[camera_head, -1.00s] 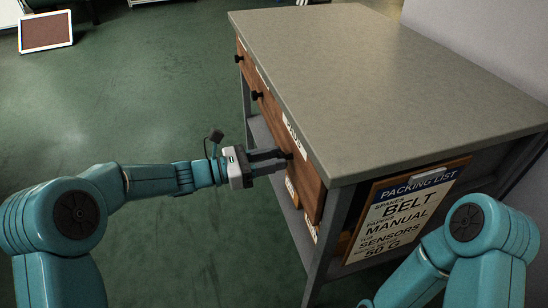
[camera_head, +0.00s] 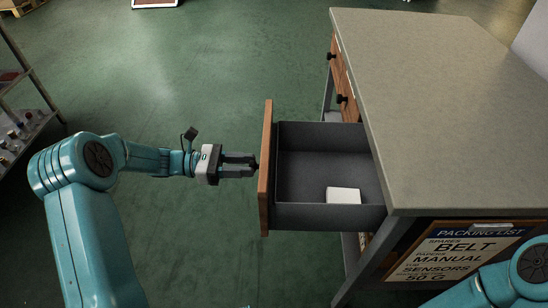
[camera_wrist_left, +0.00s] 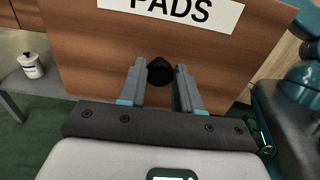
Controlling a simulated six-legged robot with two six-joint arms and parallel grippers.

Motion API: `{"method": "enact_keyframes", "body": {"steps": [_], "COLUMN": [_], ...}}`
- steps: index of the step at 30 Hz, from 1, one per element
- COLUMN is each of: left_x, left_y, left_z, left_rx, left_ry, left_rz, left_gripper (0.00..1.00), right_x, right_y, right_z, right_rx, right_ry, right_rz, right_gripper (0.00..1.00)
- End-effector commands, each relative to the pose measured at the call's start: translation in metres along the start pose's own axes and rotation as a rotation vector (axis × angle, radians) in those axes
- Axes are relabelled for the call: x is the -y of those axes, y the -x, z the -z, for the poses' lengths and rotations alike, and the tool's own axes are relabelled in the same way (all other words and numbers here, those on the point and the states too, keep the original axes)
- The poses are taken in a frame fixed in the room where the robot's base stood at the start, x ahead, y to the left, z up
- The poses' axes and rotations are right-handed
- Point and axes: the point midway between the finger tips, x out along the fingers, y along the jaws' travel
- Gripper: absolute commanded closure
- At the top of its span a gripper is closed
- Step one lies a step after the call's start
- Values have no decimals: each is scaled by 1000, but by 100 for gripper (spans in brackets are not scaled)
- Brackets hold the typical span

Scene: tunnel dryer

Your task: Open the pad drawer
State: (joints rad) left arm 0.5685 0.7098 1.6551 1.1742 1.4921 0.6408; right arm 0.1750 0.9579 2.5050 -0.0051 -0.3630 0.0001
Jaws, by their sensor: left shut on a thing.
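The pad drawer (camera_head: 283,215) stands pulled out of the bench toward the left in the head view. Its wooden front, labelled PADS, fills much of the left wrist view (camera_wrist_left: 120,50). A white block (camera_head: 343,195) lies inside on the dark drawer floor. My left gripper (camera_head: 254,166) is shut on the drawer's black knob (camera_wrist_left: 160,71), which shows between the two fingers in the left wrist view. My right arm shows only in part at the lower right of the head view; its gripper is out of view.
The grey-topped bench (camera_head: 450,90) fills the right side. Two shut drawers with black knobs are farther back along it. A packing list board (camera_head: 456,252) hangs on its near end. A shelf rack (camera_head: 25,120) stands at far left. Green floor between is clear.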

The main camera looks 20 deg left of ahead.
Motion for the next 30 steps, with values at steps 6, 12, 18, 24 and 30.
{"method": "enact_keyframes", "body": {"steps": [6,12,18,24,30], "left_x": [0,0,1,1,1], "left_y": [42,64,72,73,72], "left_z": [0,1,1,2,2], "left_rx": [-1,-1,-2,-2,-2], "left_ry": [1,2,2,2,2], "left_rz": [0,1,4,4,4], "left_gripper": [100,100,100,100,54], "right_x": [4,5,6,6,6], "right_y": [12,16,17,17,17], "right_z": [0,0,0,0,0], "right_rx": [-1,-1,-1,-1,-1], "right_ry": [-1,-1,-1,-1,-1], "right_rz": [0,0,0,0,0], "right_gripper": [48,48,48,48,48]}}
